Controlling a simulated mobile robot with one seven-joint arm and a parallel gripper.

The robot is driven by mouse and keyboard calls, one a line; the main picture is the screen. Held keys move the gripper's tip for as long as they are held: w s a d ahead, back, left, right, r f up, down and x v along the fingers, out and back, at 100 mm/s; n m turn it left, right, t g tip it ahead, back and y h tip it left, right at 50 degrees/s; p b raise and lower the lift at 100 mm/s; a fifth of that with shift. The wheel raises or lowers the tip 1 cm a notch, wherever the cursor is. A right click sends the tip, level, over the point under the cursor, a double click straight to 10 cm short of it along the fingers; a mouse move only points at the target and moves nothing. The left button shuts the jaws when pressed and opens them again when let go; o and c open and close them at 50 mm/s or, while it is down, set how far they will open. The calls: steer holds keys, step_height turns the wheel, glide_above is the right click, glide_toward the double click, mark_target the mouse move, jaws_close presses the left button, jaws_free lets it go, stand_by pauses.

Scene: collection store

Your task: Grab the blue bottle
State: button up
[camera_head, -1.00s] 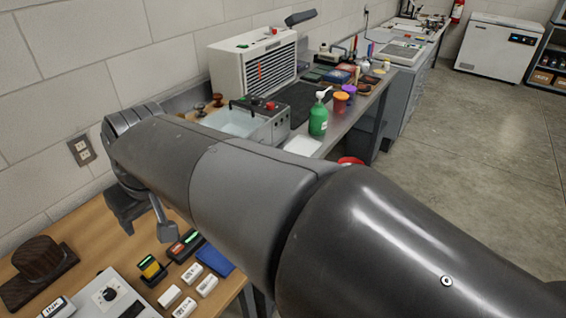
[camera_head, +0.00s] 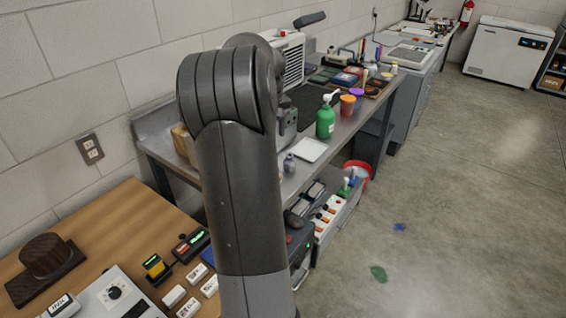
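No clearly blue bottle stands out on the surfaces. A green pump bottle (camera_head: 325,122) with a white top stands on the grey bench. A small grey-blue item (camera_head: 289,163) stands out beside my arm at the bench's near part; I cannot tell what it is. A small blue-topped item (camera_head: 353,181) shows low beside the bench, next to a green one; its shape is too small to tell. My raised arm fills the middle of the view. My gripper is hidden behind it, so its fingers do not show.
The grey bench (camera_head: 345,131) carries a white tray (camera_head: 310,150), orange cups and several boxes. A wooden table (camera_head: 130,215) holds switches and a dark wooden block. A red-rimmed bucket (camera_head: 358,166) stands under the bench. The floor on the right is mostly clear, with flat blue and green patches.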

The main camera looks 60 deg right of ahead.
glide_above(290, 155)
steer(key=f, duration=0.3)
steer(key=shift+w+a+g, duration=0.25)
steer(key=shift+w+g, duration=0.05)
steer(key=shift+w, duration=0.1)
steer(key=shift+s+d+f, duration=0.1)
steer(key=shift+d+f, duration=0.05)
steer(key=shift+f, duration=0.15)
step_height(290, 155, down, 5)
steer(key=shift+f, duration=0.1)
steer(key=f, duration=0.5)
steer(key=shift+s, duration=0.3)
steer(key=c, duration=1.1)
steer(key=shift+r, duration=0.1)
steer(key=shift+c, duration=0.2)
